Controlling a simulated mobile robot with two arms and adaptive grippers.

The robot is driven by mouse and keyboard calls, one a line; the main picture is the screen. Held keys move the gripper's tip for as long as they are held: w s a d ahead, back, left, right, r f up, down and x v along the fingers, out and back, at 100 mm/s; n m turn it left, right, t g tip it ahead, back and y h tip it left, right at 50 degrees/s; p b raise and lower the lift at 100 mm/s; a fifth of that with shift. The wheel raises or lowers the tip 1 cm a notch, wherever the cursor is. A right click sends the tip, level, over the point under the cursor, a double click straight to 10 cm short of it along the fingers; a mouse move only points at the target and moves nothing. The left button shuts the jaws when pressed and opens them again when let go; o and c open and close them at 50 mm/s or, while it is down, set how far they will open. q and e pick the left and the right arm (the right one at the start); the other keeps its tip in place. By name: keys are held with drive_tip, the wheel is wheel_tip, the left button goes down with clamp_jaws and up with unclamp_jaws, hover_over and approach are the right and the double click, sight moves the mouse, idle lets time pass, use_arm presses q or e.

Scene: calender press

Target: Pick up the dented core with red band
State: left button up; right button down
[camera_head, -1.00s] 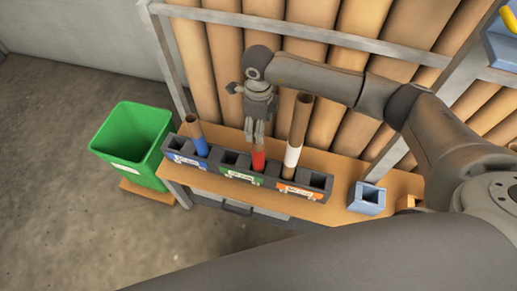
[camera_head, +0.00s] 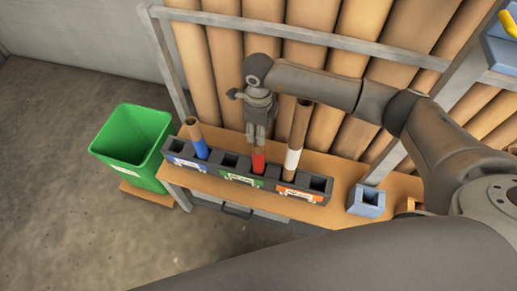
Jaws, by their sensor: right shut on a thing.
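The core with the red band (camera_head: 259,160) stands in the green-labelled rack block (camera_head: 236,177) in the middle of the bench. My right gripper (camera_head: 257,143) comes down from above and is shut on the top of this core. The fingers cover its upper end, so I cannot see a dent. The red band's lower part sits down in the rack slot. My left gripper does not show.
A blue-banded core (camera_head: 198,140) stands to the left and a taller white-banded core (camera_head: 296,140) close on the right. A blue holder (camera_head: 366,200) is on the wooden bench (camera_head: 339,190). A green bin (camera_head: 130,141) stands left. Large rolls (camera_head: 310,65) lean behind.

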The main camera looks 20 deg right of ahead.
drive_tip(key=shift+r, duration=0.15)
wheel_tip(320, 180, up, 18)
drive_tip(key=b, duration=0.2)
idle(0.4)
drive_tip(key=shift+f, duration=0.2)
idle(0.8)
